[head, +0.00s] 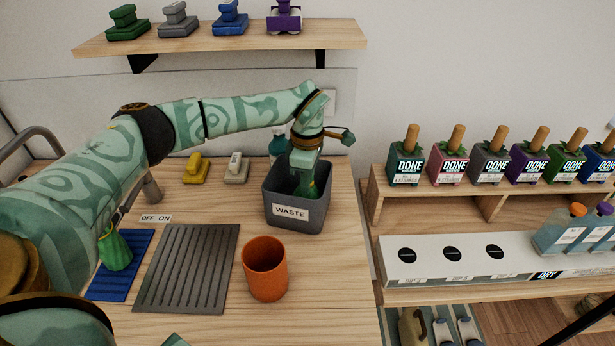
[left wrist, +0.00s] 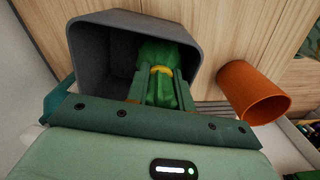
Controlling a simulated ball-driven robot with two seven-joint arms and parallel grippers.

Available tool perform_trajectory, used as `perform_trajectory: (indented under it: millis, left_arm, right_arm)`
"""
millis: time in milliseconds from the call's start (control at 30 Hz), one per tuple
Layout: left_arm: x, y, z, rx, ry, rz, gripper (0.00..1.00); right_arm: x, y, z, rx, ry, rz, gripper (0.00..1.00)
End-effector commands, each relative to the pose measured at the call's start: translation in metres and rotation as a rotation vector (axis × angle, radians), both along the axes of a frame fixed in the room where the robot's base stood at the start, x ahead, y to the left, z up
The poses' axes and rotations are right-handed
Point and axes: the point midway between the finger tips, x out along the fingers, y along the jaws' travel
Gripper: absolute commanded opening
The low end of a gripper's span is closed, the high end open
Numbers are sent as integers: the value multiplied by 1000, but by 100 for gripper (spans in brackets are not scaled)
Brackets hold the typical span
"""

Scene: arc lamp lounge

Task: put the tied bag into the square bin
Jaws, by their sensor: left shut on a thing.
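The tied bag is green with a yellow tie and shows best in the left wrist view (left wrist: 160,54). My left gripper (left wrist: 158,90) is shut on it near the tie. In the head view my left gripper (head: 305,168) points down into the mouth of the square bin (head: 291,212), a dark grey bin labelled WASTE. The bag (head: 308,187) hangs below the fingers, inside the bin's opening; its lower end is hidden by the front wall. The bin also shows in the left wrist view (left wrist: 103,50).
An orange cup (head: 265,272) stands in front of the bin, left of it. A grey ribbed mat (head: 187,268) and a blue mat (head: 108,288) with a green object (head: 115,250) lie further left.

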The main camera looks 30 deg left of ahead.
Motion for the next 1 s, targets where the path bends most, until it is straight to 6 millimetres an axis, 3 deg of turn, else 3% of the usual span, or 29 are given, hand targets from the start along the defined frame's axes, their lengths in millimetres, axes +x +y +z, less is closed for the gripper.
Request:
perform_trajectory:
  millis: [233, 267, 333, 600, 733, 1000]
  left_arm:
    - [0, 0, -7, -1, -1, 0, 0]
    - [0, 0, -7, 0, -1, 0, 26]
    - [0, 0, -7, 0, -1, 0, 45]
    - [0, 0, -6, 0, -1, 0, 45]
    - [0, 0, 3, 0, -2, 1, 45]
    - [1, 1, 68, 1, -6, 1, 45]
  right_arm:
    - [0, 0, 0, 0, 0, 1, 98]
    - [0, 0, 0, 0, 0, 1, 98]
    - [0, 0, 0, 0, 0, 1, 98]
    - [0, -2, 0, -2, 0, 2, 98]
    - [0, -3, 0, -4, 1, 2, 98]
    - [2, -3, 11, -4, -4, 3, 98]
